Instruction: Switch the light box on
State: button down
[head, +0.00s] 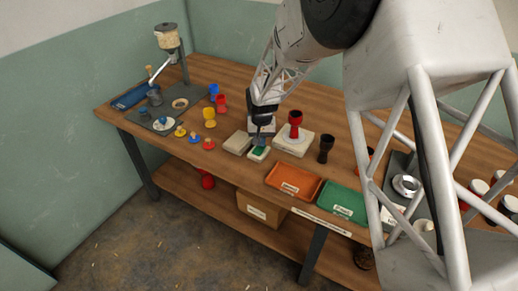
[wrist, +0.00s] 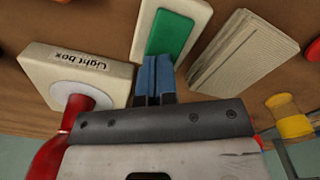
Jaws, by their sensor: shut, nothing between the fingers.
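The light box (head: 284,148) is a cream block on the bench with a round white disc on top; its label reads "Light box" in the wrist view (wrist: 105,75). A red goblet (head: 295,123) stands on the disc and shows partly in the wrist view (wrist: 78,103). Beside the box is a cream switch plate with a green rocker (head: 258,151), large in the wrist view (wrist: 168,35). My gripper (head: 262,137) is shut and empty, its blue fingertips (wrist: 154,78) right by the near end of the green rocker. I cannot tell whether they touch. No glow shows on the disc.
A pale ridged block (head: 237,143) lies left of the switch, also in the wrist view (wrist: 240,55). A dark goblet (head: 326,149) stands right of the light box. An orange tray (head: 293,182) and a green tray (head: 342,203) lie at the front edge. Small coloured goblets stand left.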

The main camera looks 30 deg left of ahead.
jog(key=shift+f, duration=0.3)
dwell(0.5)
jog(key=shift+r, duration=3.5)
